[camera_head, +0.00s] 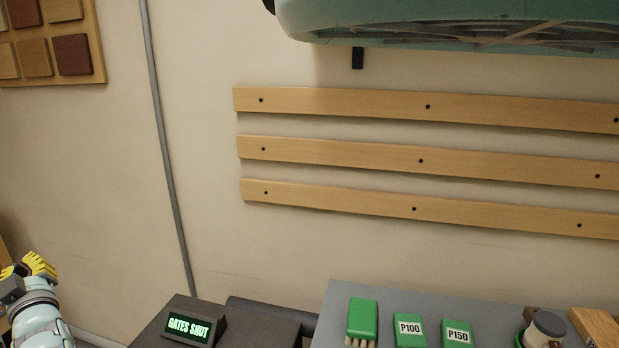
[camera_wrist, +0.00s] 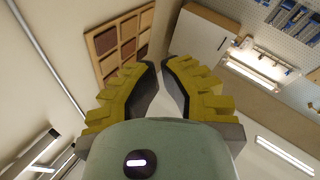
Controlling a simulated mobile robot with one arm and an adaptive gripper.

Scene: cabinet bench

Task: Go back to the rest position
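My gripper (camera_head: 38,264), with yellow ridged fingers, is at the lower left edge of the head view, apart from the bench things. In the wrist view my gripper (camera_wrist: 160,66) points at the wall and ceiling area. Its two fingers have a narrow gap between them, and nothing shows in the gap.
A dark box with a lit "GATES SHUT" sign (camera_head: 188,326) stands low in the head view. To its right, a grey bench top (camera_head: 345,292) bears a green brush (camera_head: 361,318), green P100 (camera_head: 409,329) and P150 (camera_head: 457,332) blocks. Wooden wall slats (camera_head: 340,102) hang behind.

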